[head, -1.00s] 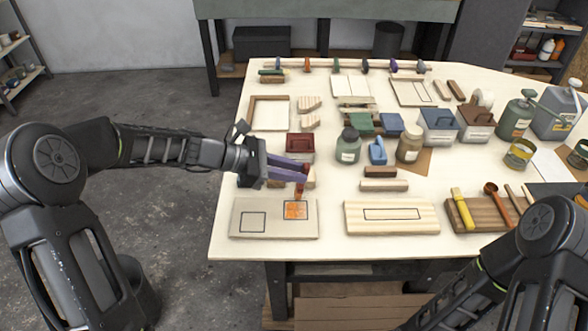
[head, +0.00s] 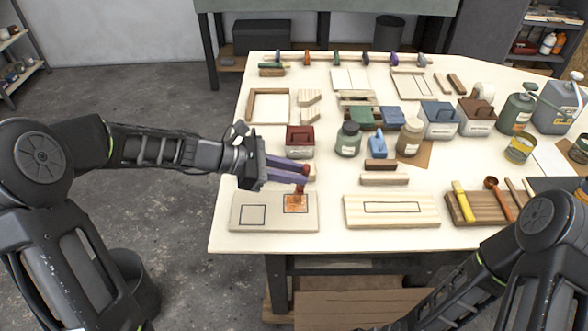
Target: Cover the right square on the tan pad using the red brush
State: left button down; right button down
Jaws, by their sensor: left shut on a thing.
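The tan pad (head: 275,221) lies at the front left of the table and bears two outlined squares. The left square (head: 252,216) is bare. The right square (head: 296,204) shows orange-red paint over much of it; its upper part is partly hidden by the brush. My left gripper (head: 300,174) is shut on the red brush (head: 299,190), just above the right square. The brush points down, and its tip is at the square; I cannot tell for certain whether it touches. My right arm shows at the lower right, but its gripper is out of view.
A red box (head: 300,140) stands just behind my left gripper. A pale wooden board (head: 391,211) lies right of the pad. A brown tray (head: 478,208) with a yellow-handled tool is farther right. Jars and cans fill the table's middle and right.

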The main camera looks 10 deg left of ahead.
pick_arm(q)
jog(key=shift+s+d, duration=0.1)
jog(key=shift+s, duration=0.55)
jog(key=shift+s, duration=0.15)
jog(key=shift+s+d, duration=0.25)
jog(key=shift+s, duration=0.65)
jog(key=shift+w+a, duration=0.25)
jog(key=shift+w, duration=0.85)
jog(key=shift+w, duration=0.15)
jog(key=shift+w+a+p, duration=0.25)
jog(key=shift+w+p, duration=0.15)
jog(key=shift+w, duration=0.5)
